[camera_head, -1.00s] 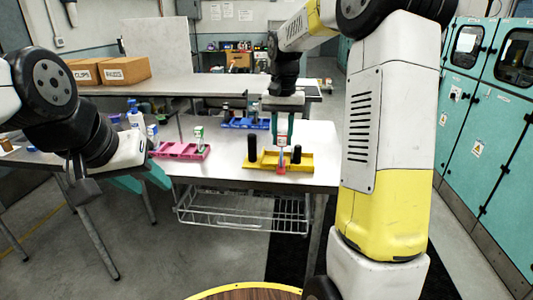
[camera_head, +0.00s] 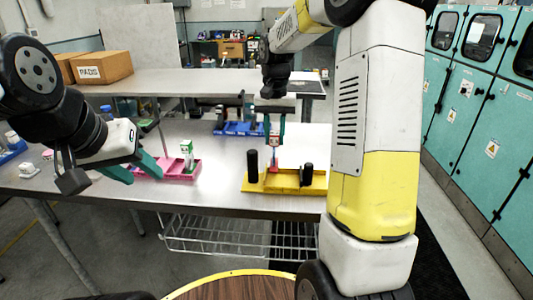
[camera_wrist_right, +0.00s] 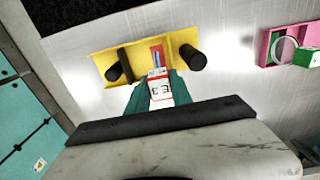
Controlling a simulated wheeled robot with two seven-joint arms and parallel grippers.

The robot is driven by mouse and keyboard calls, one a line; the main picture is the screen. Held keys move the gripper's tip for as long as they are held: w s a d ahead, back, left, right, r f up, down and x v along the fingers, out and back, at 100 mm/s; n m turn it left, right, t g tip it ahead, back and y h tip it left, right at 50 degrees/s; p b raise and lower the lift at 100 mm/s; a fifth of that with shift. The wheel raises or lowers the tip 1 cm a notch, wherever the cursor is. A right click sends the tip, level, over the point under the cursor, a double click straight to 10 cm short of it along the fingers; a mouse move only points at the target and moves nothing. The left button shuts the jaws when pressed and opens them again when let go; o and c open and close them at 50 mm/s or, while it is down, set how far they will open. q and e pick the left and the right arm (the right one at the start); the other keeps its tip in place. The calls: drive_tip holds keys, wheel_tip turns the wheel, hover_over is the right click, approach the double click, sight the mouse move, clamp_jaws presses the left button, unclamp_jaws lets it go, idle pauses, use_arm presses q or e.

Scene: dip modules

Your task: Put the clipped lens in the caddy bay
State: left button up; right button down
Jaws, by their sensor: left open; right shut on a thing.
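My right gripper (camera_head: 275,135) is shut on a white-and-red labelled piece (camera_wrist_right: 161,91), above the yellow caddy (camera_head: 285,189). In the right wrist view the piece sits between teal fingers, and a red-and-blue part (camera_wrist_right: 157,57) shows beyond it over the caddy (camera_wrist_right: 100,61). Whether that part touches the caddy is unclear. Two black posts stand in it, left (camera_head: 252,166) and right (camera_head: 307,175). I cannot tell for sure which thing is the clipped lens; a clear round disc (camera_wrist_right: 284,50) shows at the pink tray. My left gripper (camera_head: 139,169) is open and empty, left of the pink tray.
The pink tray (camera_head: 181,175) holds a white-and-green box (camera_head: 187,153). A blue tray (camera_head: 238,130) with dark upright items stands farther back. Cardboard boxes (camera_head: 102,67) stand on the rear bench. Bare steel table lies between the pink and yellow trays.

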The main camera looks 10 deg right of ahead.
sight(274, 153)
drive_tip(key=shift+f, duration=2.95)
drive_tip(key=shift+f, duration=0.15)
drive_tip(key=c, duration=1.1)
unclamp_jaws()
drive_tip(key=shift+c, duration=0.2)
